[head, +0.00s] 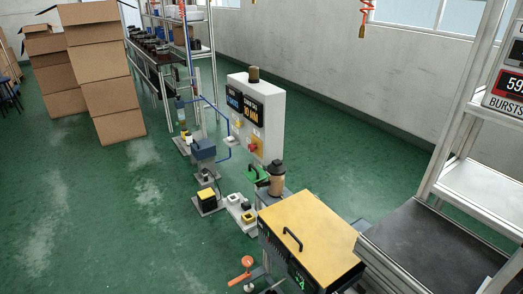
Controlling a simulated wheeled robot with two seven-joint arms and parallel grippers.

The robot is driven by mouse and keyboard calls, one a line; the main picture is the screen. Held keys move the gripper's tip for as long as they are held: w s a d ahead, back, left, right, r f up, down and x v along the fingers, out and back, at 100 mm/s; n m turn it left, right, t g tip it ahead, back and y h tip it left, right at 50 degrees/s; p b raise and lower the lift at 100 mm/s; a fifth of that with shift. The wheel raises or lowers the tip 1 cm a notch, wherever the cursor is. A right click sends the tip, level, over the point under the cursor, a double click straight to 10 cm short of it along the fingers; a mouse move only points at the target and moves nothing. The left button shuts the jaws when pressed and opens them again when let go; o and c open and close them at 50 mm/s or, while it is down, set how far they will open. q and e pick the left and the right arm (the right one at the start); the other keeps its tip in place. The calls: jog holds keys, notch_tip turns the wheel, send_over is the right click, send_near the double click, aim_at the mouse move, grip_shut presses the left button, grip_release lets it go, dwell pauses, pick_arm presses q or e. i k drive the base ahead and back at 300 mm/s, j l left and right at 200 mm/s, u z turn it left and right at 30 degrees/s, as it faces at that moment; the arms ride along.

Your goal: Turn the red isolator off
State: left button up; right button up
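The red isolator (254,148) is a small red knob on a yellow plate. It is on the front face of a light grey control cabinet (268,105), below two dark display panels. From this distance I cannot tell which way its handle is turned. Neither of my grippers shows in the head view.
Machine stations, one with a black-and-yellow block (207,196), stand in front of the cabinet. A yellow-topped box (310,234) and a metal rack with a dark shelf (432,255) stand nearer. Cardboard boxes (103,85) are stacked left. The green floor (115,215) at left is clear.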

aim_at(251, 148)
jog(key=i+j, duration=0.2)
jog(key=j, duration=0.15)
jog(key=i+j, duration=0.2)
jog(key=j, duration=0.2)
jog(key=i+j+z, duration=0.1)
jog(key=j, duration=0.25)
jog(key=i+j, duration=0.5)
jog(key=j, duration=0.3)
jog(key=i+j, duration=0.15)
jog(key=j, duration=0.25)
jog(key=z, duration=0.05)
